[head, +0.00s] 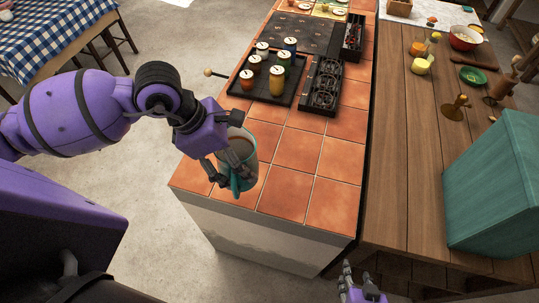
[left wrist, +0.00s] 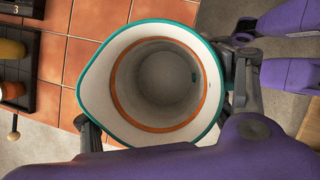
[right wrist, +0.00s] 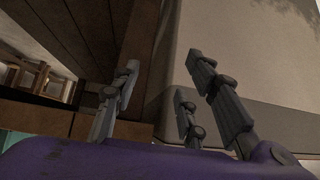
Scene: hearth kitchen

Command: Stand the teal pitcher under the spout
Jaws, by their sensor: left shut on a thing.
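The teal pitcher (head: 244,152) is at the near left edge of the terracotta-tiled counter (head: 302,148). My left gripper (head: 232,172) is shut on its side. In the left wrist view I look down into the pitcher (left wrist: 92,92), with a pale inside, a teal rim and an orange ring; it looks empty. The left gripper's fingers (left wrist: 165,113) show on either side of it. I cannot tell whether its base touches the tiles. My right gripper (head: 360,280) is low by the counter's front; its fingers (right wrist: 165,85) are apart and empty. I cannot make out a spout.
A black tray (head: 244,91) of numbered jars and a black rack (head: 322,88) stand further back on the tiles. A wooden table (head: 395,175) adjoins on the right, with a large teal box (head: 495,185). Tiles right of the pitcher are clear.

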